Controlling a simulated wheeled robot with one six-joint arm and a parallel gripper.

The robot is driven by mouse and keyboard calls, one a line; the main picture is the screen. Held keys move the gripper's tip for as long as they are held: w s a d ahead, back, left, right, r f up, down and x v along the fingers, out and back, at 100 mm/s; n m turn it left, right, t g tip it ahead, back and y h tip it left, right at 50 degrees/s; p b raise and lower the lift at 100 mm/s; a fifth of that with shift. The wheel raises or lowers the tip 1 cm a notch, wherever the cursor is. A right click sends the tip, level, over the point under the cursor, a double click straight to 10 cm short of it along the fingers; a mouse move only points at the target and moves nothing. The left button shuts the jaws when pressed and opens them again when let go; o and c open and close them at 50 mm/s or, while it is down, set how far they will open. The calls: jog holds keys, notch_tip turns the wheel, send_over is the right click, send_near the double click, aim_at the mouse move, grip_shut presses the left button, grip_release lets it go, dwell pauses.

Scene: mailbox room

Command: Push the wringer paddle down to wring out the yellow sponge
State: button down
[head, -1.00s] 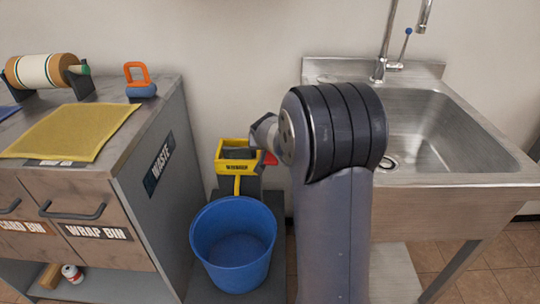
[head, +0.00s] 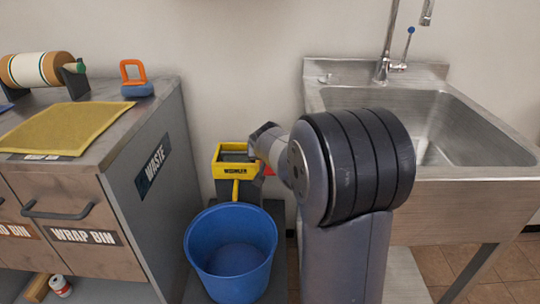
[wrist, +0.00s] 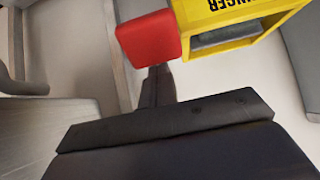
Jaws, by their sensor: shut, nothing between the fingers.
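The yellow wringer (head: 238,171) stands behind the blue bucket (head: 232,260), between the cabinet and the sink. Its red paddle (head: 263,169) shows only as a small piece beside my arm in the head view. In the wrist view the red paddle (wrist: 150,38) is a rounded block left of the yellow wringer (wrist: 228,18). My gripper (wrist: 158,74) is shut and empty, its narrow tip just below the paddle in the picture; I cannot tell whether they touch. In the head view my arm hides the fingers. I see no yellow sponge in the wringer; its inside is mostly hidden.
A cabinet marked WASTE (head: 152,170) stands close on the left, with a flat yellow cloth (head: 65,127) and an orange-handled blue item (head: 136,80) on top. A steel sink (head: 430,130) stands on the right. The gap between them is narrow.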

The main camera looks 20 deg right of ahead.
jog(key=shift+s+f, duration=0.2)
jog(key=p+v, duration=0.2)
jog(key=v, duration=0.8)
jog(key=shift+r+p, duration=0.35)
jog(key=shift+r, duration=0.1)
jog(key=shift+s, duration=0.1)
jog(key=b+x, duration=0.2)
jog(key=x, duration=0.7)
jog(key=shift+f, duration=0.3)
jog(key=shift+w+d+f+b, duration=0.15)
jog(key=shift+w+f+b, duration=0.25)
jog(key=shift+w, duration=0.15)
jog(key=shift+r, duration=0.1)
